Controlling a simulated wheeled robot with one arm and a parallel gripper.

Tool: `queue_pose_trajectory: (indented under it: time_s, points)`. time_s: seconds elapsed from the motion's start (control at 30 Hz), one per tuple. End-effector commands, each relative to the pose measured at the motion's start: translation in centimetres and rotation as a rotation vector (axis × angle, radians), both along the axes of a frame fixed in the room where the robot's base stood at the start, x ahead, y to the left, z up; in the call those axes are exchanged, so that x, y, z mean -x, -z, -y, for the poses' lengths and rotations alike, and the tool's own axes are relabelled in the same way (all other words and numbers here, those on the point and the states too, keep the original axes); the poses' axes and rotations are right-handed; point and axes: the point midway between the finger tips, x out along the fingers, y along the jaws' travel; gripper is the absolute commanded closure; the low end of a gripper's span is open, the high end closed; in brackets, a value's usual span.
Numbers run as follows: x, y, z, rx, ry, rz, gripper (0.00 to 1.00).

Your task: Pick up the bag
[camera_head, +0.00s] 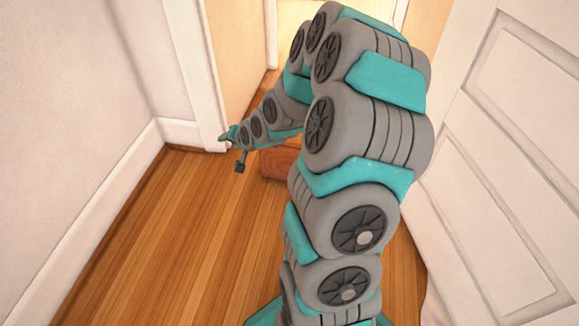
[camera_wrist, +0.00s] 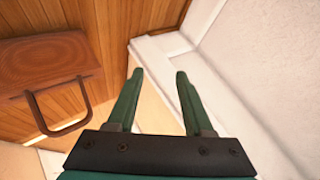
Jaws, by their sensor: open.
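The bag (camera_wrist: 55,70) is a reddish-brown, wood-toned, boxy shape with a dark U-shaped handle (camera_wrist: 62,130). It lies at the upper left of the wrist view. In the head view, part of the bag (camera_head: 279,163) shows on the floor, partly hidden behind my arm. My gripper (camera_wrist: 159,72) has two green fingers standing apart with nothing between them. The bag is to the left of the fingers and apart from them. In the head view, my gripper (camera_head: 227,138) is small, near the foot of the door frame, left of the bag.
A white wall (camera_head: 75,110) stands on the left, and a white panelled door (camera_head: 500,170) on the right. A white door frame (camera_head: 195,75) rises behind my gripper. The wooden floor (camera_head: 170,235) is clear at the front left.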

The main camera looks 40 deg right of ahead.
Motion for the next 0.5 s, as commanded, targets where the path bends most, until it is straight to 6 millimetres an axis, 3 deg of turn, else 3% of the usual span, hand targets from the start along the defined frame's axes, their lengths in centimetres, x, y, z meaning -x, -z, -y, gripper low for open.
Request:
queue_pose_trajectory:
  time_s: [0.03, 0.23, 0.37, 0.5]
  points:
    - [-1.0, 1.7, 1.5, -0.047, 0.06, 0.049, 0.49]
    - [-4.1, 4.5, 8.2, -0.216, 0.298, 0.302, 0.49]
    - [-4.1, 6.1, 13.3, -0.321, 0.461, 0.473, 0.49]
    - [-2.7, 7.3, 18.4, -0.408, 0.613, 0.647, 0.49]
